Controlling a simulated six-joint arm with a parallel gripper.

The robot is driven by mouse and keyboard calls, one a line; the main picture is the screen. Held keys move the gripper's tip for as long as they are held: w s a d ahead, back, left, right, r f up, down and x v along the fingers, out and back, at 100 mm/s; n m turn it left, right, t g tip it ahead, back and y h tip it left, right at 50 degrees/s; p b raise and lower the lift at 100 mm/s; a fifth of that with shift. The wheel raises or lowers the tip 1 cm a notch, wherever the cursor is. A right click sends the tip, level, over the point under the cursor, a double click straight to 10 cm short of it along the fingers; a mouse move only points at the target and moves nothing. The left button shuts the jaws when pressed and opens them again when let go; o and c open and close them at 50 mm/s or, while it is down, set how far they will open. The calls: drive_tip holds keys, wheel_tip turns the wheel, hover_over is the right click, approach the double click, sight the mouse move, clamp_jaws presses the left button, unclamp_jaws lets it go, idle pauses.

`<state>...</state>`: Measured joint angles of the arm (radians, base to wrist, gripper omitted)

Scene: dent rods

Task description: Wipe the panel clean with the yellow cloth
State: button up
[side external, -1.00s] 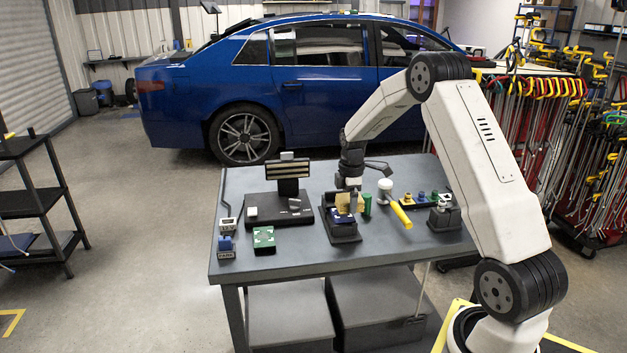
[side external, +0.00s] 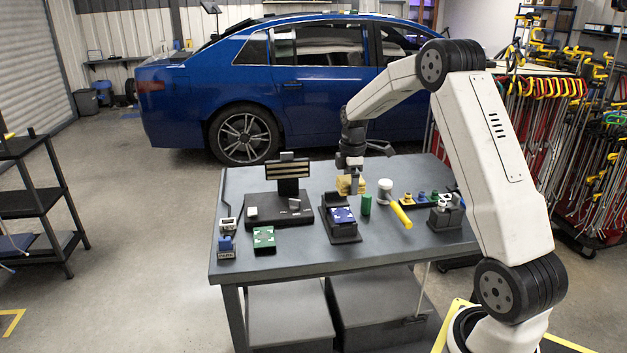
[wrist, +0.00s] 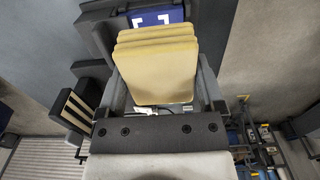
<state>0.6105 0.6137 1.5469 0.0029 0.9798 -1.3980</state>
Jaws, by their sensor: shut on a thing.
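My gripper (side external: 352,174) is shut on the yellow cloth (side external: 346,185), a folded pad. It holds the cloth just behind and above the small blue panel (side external: 341,215), apart from it in the side view. The panel has white marks and sits on a dark tilted stand (side external: 344,232). In the wrist view the cloth (wrist: 155,62) fills the space between the fingers and covers part of the view. Beyond it the blue panel (wrist: 160,17) shows with white corner marks.
The bench's front right (side external: 420,252) is clear.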

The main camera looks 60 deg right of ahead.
drive_tip(key=shift+r, duration=0.25)
drive_tip(key=shift+r, duration=2.85)
drive_tip(key=shift+a, duration=0.1)
drive_tip(key=a+f+m, duration=0.3)
drive_tip(key=a, duration=0.6)
drive_tip(key=s+a+f+m, duration=0.1)
drive_tip(key=a+f+m, duration=0.2)
drive_tip(key=a, duration=0.7)
drive_tip(key=s+a+f+m, duration=0.1)
drive_tip(key=a+f+m, duration=0.2)
drive_tip(key=a, duration=0.6)
wheel_tip(320, 180, down, 2)
drive_tip(key=shift+s+a+f, duration=0.2)
drive_tip(key=shift+a+f, duration=0.05)
drive_tip(key=shift+a, duration=0.15)
